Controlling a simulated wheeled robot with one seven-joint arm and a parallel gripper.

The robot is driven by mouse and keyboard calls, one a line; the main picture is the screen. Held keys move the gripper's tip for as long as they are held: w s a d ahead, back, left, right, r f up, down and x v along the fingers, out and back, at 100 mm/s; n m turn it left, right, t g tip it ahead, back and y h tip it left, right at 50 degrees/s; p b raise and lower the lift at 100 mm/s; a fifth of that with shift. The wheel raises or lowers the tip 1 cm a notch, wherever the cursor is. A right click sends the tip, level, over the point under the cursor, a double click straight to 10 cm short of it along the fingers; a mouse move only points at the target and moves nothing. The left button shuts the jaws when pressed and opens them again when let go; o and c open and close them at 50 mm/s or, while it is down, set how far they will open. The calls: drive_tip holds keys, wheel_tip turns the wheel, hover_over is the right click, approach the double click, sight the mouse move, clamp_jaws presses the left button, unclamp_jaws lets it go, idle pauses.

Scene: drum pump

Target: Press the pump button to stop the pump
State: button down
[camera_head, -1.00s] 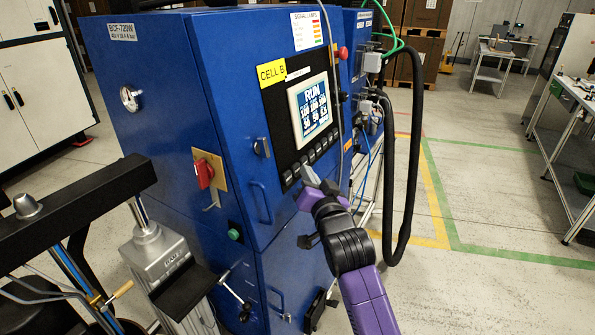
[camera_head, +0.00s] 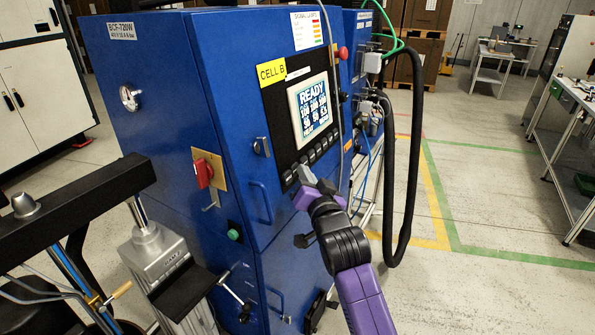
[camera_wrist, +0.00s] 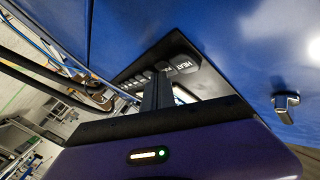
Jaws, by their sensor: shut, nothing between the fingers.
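The blue cabinet (camera_head: 165,110) carries a dark control panel with a screen (camera_head: 310,108) that reads READY. A slanted row of dark buttons (camera_head: 322,148) runs below the screen. My gripper (camera_head: 306,175) is shut and empty, with its tips at the lower left end of this row. In the wrist view the shut fingers (camera_wrist: 157,92) point at the row beside a button marked HEAT (camera_wrist: 184,64). The button beside it, with a partly hidden label that seems to start with P (camera_wrist: 167,72), is close to the fingertips. I cannot tell whether the tips touch it.
A red rotary switch (camera_head: 203,173), a cabinet handle (camera_head: 260,202) and a green button (camera_head: 235,235) are on the cabinet left of my arm. A red knob (camera_head: 343,53) is at the upper right. Black hoses (camera_head: 409,180) hang at right, with open floor beyond.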

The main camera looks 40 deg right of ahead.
drive_tip(key=shift+s, duration=0.1)
idle(0.3)
drive_tip(key=shift+s+d+r+p, duration=0.15)
drive_tip(key=shift+s+d+p, duration=0.1)
drive_tip(key=shift+s+p, duration=0.35)
drive_tip(key=shift+s, duration=0.2)
drive_tip(key=shift+s+d+r+p, duration=0.15)
drive_tip(key=shift+s+d+p, duration=0.2)
drive_tip(key=shift+s, duration=0.4)
drive_tip(key=shift+s+d+r+p, duration=0.2)
drive_tip(key=shift+s+p, duration=0.3)
drive_tip(key=shift+s, duration=0.2)
drive_tip(key=shift+s+d+r+p, duration=0.1)
drive_tip(key=shift+s+d+p, duration=0.25)
drive_tip(key=shift+s, duration=0.4)
